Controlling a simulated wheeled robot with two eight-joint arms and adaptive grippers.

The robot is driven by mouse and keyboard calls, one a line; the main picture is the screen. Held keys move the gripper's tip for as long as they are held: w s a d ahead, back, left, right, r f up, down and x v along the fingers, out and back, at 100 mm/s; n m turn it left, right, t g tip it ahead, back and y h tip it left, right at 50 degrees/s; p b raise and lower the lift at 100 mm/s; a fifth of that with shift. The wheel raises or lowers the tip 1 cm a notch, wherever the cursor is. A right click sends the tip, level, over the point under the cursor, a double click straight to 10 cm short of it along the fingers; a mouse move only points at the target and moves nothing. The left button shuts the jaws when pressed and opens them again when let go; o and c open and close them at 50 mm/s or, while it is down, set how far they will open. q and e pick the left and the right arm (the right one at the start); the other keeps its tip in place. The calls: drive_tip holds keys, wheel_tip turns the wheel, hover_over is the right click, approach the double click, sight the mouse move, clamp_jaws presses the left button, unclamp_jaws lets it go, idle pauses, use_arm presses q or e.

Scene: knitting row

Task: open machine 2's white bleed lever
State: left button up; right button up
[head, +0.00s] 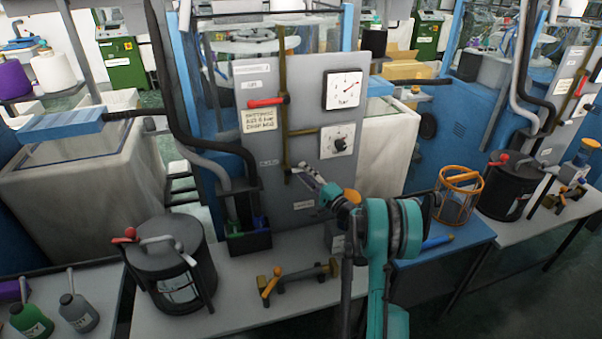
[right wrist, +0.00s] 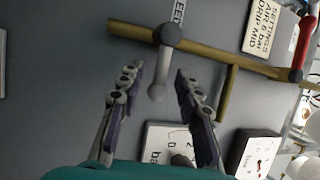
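The white bleed lever (right wrist: 160,75) shows in the right wrist view, its dark pivot (right wrist: 171,36) on the brass pipe (right wrist: 205,52). It stands across the pipe, below a label (right wrist: 178,11) of which I read only "EED". My right gripper (right wrist: 158,78) is open, one finger on each side of the lever, with gaps on both sides and no visible contact. In the head view the right gripper (head: 305,173) is at the lower end of the vertical brass pipe (head: 284,120) on the grey panel (head: 255,185); the lever is hard to make out there. My left gripper is out of view.
A red lever (head: 268,102) sits higher on the same pipe. A pressure gauge (head: 342,88) and a dial (head: 337,141) are on the panel's right. Below are a black lidded pot (head: 170,262), a brass fitting (head: 300,278) and an orange-rimmed basket (head: 458,195). Dark hoses hang left.

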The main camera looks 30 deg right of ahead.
drive_tip(key=shift+x, duration=1.15)
clamp_jaws()
drive_tip(key=shift+d, duration=0.1)
